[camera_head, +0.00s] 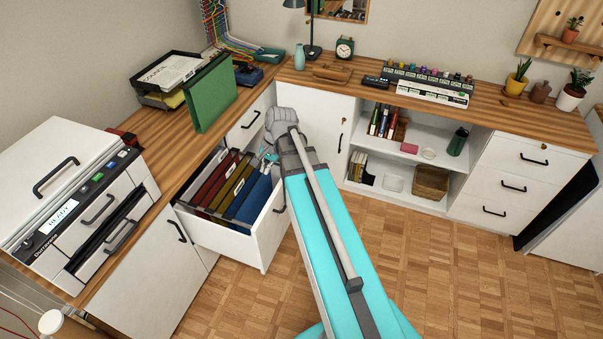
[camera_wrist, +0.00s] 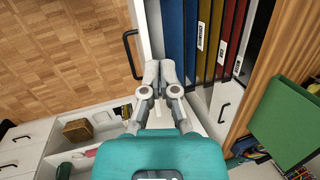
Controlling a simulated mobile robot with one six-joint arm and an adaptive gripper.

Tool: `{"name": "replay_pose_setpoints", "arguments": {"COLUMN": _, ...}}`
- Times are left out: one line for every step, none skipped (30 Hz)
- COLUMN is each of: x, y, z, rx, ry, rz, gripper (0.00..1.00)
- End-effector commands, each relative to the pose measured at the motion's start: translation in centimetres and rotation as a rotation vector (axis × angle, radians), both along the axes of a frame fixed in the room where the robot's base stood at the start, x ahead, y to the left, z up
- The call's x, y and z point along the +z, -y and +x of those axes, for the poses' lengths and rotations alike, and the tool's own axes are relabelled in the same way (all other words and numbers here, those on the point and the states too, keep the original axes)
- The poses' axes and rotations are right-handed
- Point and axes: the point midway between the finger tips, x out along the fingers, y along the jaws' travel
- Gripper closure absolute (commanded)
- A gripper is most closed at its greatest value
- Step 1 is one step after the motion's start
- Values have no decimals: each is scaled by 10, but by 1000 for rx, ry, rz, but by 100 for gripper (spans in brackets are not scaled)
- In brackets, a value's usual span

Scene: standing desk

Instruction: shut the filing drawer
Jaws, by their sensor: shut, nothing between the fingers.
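The filing drawer (camera_head: 270,235) stands pulled out from the white cabinet under the left desk, with several coloured hanging folders (camera_head: 225,185) inside. Its front panel also shows in the wrist view (camera_wrist: 143,30), with the dark handle (camera_wrist: 130,55) on its outer face. My gripper (camera_head: 266,157) is at the drawer's far side, partly hidden behind my arm in the head view. In the wrist view my gripper (camera_wrist: 160,66) has its fingers together and empty, beside the end of the front panel and near the blue folder. I cannot tell whether it touches the drawer.
A green folder (camera_head: 212,92) stands on the desk above the drawer. A printer (camera_head: 75,205) sits at the left. Another closed drawer (camera_head: 250,120) lies beyond the open one. Open shelves (camera_head: 400,155) are at the back. The wooden floor (camera_head: 450,270) is clear at the right.

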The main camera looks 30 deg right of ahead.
Motion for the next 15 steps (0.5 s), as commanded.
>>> {"name": "replay_pose_setpoints", "arguments": {"x": -19, "y": 14, "z": 8, "rx": -73, "ry": -3, "rz": 27, "gripper": 100}}
{"name": "replay_pose_setpoints", "arguments": {"x": -24, "y": 21, "z": 12, "rx": -117, "ry": -6, "rz": 46, "gripper": 100}}
{"name": "replay_pose_setpoints", "arguments": {"x": -30, "y": 30, "z": 16, "rx": -176, "ry": -10, "rz": 69, "gripper": 100}}
{"name": "replay_pose_setpoints", "arguments": {"x": -35, "y": 37, "z": 19, "rx": -219, "ry": -13, "rz": 88, "gripper": 100}}
{"name": "replay_pose_setpoints", "arguments": {"x": -40, "y": 44, "z": 22, "rx": -263, "ry": -15, "rz": 106, "gripper": 100}}
{"name": "replay_pose_setpoints", "arguments": {"x": -46, "y": 54, "z": 25, "rx": -322, "ry": -20, "rz": 132, "gripper": 100}}
{"name": "replay_pose_setpoints", "arguments": {"x": -50, "y": 61, "z": 28, "rx": -366, "ry": -23, "rz": 151, "gripper": 100}}
{"name": "replay_pose_setpoints", "arguments": {"x": -55, "y": 69, "z": 30, "rx": -409, "ry": -28, "rz": 171, "gripper": 100}}
{"name": "replay_pose_setpoints", "arguments": {"x": -61, "y": 79, "z": 33, "rx": -466, "ry": -33, "rz": 196, "gripper": 100}}
{"name": "replay_pose_setpoints", "arguments": {"x": -65, "y": 87, "z": 36, "rx": -509, "ry": -38, "rz": 217, "gripper": 100}}
{"name": "replay_pose_setpoints", "arguments": {"x": -70, "y": 94, "z": 38, "rx": -552, "ry": -42, "rz": 238, "gripper": 100}}
{"name": "replay_pose_setpoints", "arguments": {"x": -76, "y": 105, "z": 40, "rx": -609, "ry": -48, "rz": 266, "gripper": 100}}
{"name": "replay_pose_setpoints", "arguments": {"x": -80, "y": 113, "z": 43, "rx": -651, "ry": -53, "rz": 286, "gripper": 100}}
{"name": "replay_pose_setpoints", "arguments": {"x": -84, "y": 122, "z": 44, "rx": -694, "ry": -57, "rz": 308, "gripper": 100}}
{"name": "replay_pose_setpoints", "arguments": {"x": -90, "y": 132, "z": 47, "rx": -750, "ry": -64, "rz": 337, "gripper": 100}}
